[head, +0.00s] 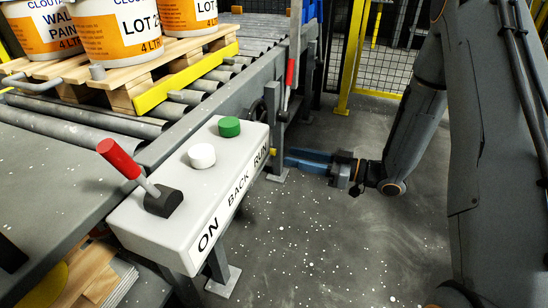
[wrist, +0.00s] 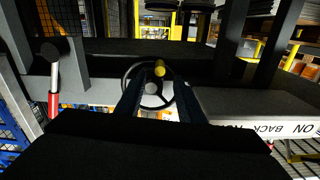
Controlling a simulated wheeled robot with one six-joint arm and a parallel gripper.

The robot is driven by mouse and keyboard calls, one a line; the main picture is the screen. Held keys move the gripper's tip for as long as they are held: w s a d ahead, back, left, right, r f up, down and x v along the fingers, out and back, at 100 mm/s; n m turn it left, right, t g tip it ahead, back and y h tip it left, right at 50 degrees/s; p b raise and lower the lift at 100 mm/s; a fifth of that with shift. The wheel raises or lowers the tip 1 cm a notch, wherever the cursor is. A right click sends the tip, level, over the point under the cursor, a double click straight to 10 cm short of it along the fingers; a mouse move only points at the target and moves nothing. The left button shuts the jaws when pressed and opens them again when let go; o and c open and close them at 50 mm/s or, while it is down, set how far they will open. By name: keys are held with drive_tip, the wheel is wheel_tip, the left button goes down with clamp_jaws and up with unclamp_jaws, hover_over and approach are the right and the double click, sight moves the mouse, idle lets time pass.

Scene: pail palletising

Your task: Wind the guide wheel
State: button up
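The guide wheel is a dark ring with a grey hub and a yellow knob; its rim (wrist: 126,76) shows in the middle of the wrist view. The knob (wrist: 159,68) is just above and right of the hub. In the head view only part of the wheel (head: 272,97) shows, behind the control box. My gripper (wrist: 153,82) is open, its two fingers either side of the hub and knob in the picture. I see nothing held. In the head view my gripper (head: 287,160) points left, its tips near the box's far end; contact with the wheel cannot be told.
A white control box (head: 215,175) has a red-handled lever (head: 120,158), a white button (head: 202,156) and a green button (head: 229,127). Pails stand on a wooden pallet (head: 125,95) on the roller conveyor. A red-gripped lever (head: 290,72) rises beside the wheel. The floor at right is clear.

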sight(274, 155)
drive_tip(key=b+x, duration=0.1)
drive_tip(key=x, duration=0.6)
drive_tip(key=shift+a+b, duration=0.1)
drive_tip(key=shift+b, duration=0.3)
clamp_jaws()
